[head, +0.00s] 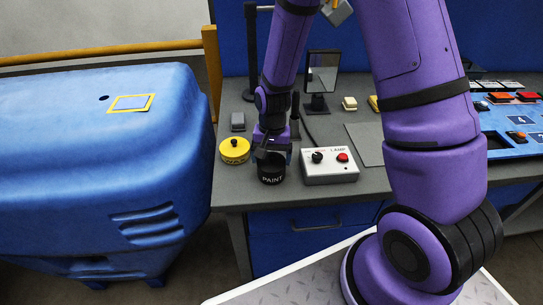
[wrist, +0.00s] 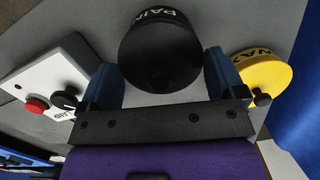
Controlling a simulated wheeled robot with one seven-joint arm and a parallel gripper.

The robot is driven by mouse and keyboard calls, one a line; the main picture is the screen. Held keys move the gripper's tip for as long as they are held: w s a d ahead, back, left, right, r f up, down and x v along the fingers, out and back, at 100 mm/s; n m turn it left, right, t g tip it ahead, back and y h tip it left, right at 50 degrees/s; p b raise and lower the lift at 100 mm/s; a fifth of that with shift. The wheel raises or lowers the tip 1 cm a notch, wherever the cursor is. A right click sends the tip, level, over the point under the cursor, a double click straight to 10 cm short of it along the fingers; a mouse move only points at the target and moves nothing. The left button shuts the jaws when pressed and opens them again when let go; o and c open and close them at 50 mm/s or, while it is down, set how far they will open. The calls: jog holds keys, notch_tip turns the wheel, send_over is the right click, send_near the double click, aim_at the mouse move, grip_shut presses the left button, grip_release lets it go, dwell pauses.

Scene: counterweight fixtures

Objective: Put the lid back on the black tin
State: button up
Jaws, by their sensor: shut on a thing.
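The black tin (head: 272,177), labelled PAINT, stands upright near the front edge of the grey bench. Its white lettering also shows in the wrist view (wrist: 160,15). My gripper (head: 270,154) is directly over the tin, pointing down. In the wrist view a black round lid (wrist: 158,52) with a small knob lies between the two blue fingers of my gripper (wrist: 164,78), which are shut on it. The lid lines up with the tin, dark on dark. I cannot tell whether it rests fully on the rim or sits slightly above it.
A yellow tin (head: 234,151) stands close to the left. A white lamp box (head: 329,166) with a black knob and red button stands close to the right. A small mirror (head: 322,75) stands behind. A large blue casing (head: 90,180) fills the left.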

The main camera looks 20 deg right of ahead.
dwell(0.4)
jog(key=o, duration=0.6)
jog(key=shift+r, duration=0.1)
jog(key=shift+r, duration=3.4)
grip_shut()
jog(key=shift+f, duration=2.25)
